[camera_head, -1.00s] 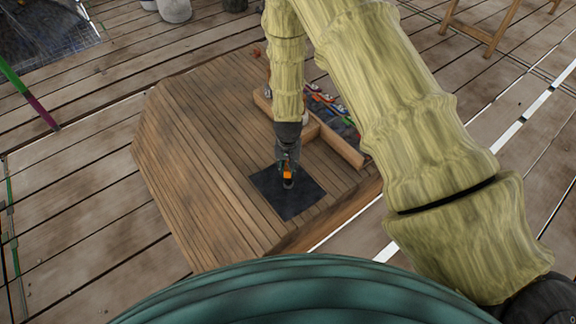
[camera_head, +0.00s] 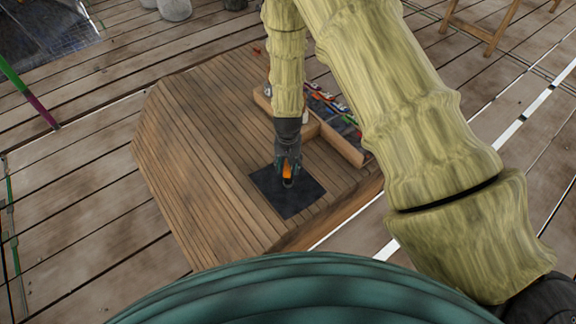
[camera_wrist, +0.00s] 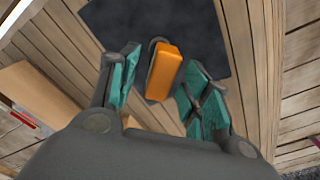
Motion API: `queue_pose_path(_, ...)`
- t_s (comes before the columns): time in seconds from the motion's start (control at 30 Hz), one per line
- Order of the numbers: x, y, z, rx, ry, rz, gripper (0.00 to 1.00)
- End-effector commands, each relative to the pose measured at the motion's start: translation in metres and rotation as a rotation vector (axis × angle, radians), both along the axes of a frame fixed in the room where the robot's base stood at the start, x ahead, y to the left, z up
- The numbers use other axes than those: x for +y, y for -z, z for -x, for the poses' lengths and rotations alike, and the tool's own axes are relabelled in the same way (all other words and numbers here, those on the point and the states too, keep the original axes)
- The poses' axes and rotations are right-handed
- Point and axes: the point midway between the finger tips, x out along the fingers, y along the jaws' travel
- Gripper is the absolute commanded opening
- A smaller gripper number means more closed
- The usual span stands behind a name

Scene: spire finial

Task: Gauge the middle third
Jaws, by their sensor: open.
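My gripper (camera_head: 287,174) points down over a black square mat (camera_head: 298,201) on the wooden platform. An orange block-like thing (camera_wrist: 164,70) with a dark rounded part beside it shows between the open fingers in the wrist view. My gripper (camera_wrist: 150,88) has a teal-padded finger on each side of it, with visible gaps. In the head view the orange thing (camera_head: 287,170) is partly hidden by the fingers. I cannot tell exactly what it is.
A wooden tray (camera_head: 345,148) with several coloured items (camera_head: 325,97) stands behind and right of the mat, partly hidden by my arm. The platform's left side (camera_head: 190,140) is clear. Grey containers (camera_head: 174,8) stand at the back.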

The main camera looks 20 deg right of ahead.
Motion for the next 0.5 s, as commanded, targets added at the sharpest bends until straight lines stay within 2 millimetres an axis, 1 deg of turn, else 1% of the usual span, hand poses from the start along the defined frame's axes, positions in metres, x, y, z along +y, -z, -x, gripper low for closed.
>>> queue_pose_path(0.03,0.0,-0.008,0.0,-0.002,0.0,0.001,0.48)
queue_pose_path(0.5,0.001,-0.078,0.002,-0.001,0.001,0.0,0.48)
